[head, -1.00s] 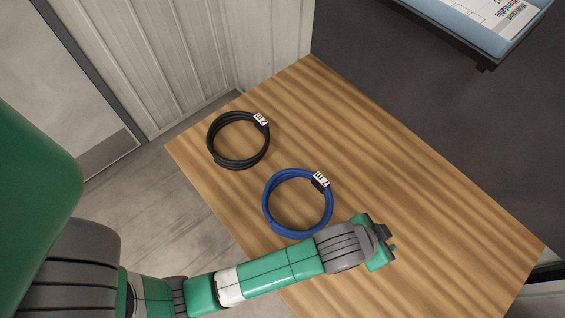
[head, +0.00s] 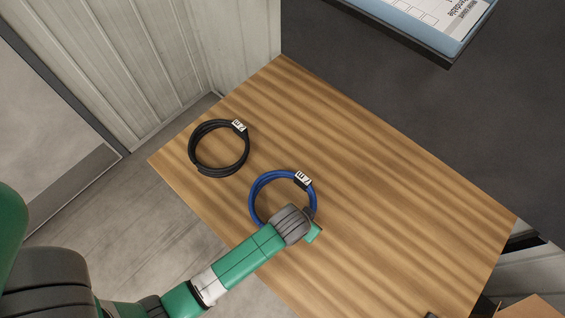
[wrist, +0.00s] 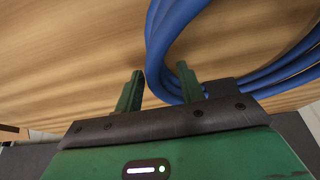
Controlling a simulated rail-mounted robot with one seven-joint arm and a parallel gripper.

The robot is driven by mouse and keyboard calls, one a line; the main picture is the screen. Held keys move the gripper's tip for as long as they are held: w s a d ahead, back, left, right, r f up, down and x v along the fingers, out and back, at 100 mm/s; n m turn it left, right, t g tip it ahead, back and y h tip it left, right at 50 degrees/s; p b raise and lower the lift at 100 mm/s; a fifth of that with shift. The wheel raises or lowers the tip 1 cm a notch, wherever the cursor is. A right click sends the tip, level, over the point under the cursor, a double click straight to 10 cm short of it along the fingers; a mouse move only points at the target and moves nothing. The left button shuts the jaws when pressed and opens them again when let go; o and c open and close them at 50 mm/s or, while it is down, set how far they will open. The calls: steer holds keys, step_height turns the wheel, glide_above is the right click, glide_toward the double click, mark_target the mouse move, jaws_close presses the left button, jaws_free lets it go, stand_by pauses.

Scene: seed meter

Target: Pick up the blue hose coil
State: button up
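The blue hose coil (head: 253,197) lies flat on the wooden table, with a white tag on its upper right side. My gripper (head: 313,233) is over the lower right part of the coil; my wrist hides that part of the ring and the fingertips in the head view. In the wrist view my gripper (wrist: 159,80) is open, its two fingers apart. The blue hose coil (wrist: 158,40) bends close beyond the fingers, with strands in the gap and behind the right finger. I cannot tell whether the fingers touch it. Nothing is visibly held.
A black hose coil (head: 192,150) with a white tag lies on the wooden table (head: 400,200), up and left of the blue one. The table's right side is clear. A pale panelled wall (head: 160,60) stands behind. A blue tray-like object (head: 425,28) with papers is at the upper right.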

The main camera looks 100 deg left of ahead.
steer(key=shift+a+f, duration=0.1)
steer(key=shift+f, duration=0.25)
jaws_close()
steer(key=shift+r, duration=0.15)
